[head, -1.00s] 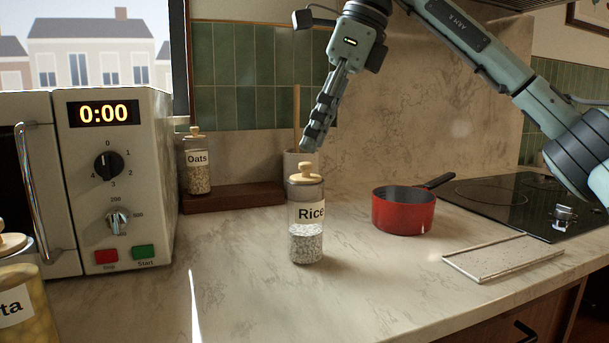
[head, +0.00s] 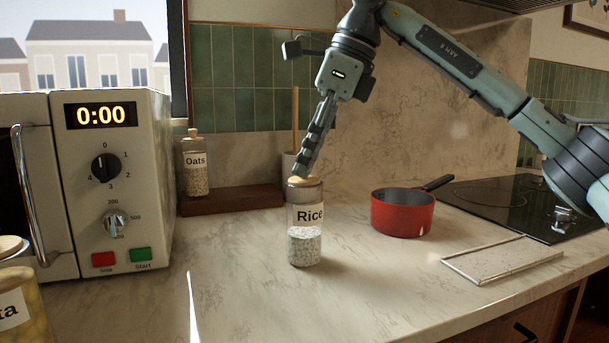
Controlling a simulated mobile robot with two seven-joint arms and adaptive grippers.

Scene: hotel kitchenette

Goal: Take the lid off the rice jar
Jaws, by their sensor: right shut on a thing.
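The rice jar (head: 305,236) is a clear glass jar with a white "Rice" label and white grains in its lower half. It stands upright on the counter in the middle of the head view. Its wooden lid (head: 304,183) sits on top, with the knob hidden behind my gripper's fingers. My right gripper (head: 303,172) comes down from above, tilted, and is shut on the lid at its knob. My left gripper is not in view.
A red saucepan (head: 402,216) stands to the right, near the black hob (head: 500,200) and a flat tray (head: 503,259). An oats jar (head: 195,168) stands on a wooden shelf behind. A microwave (head: 110,190) and pasta jar (head: 18,305) are at left.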

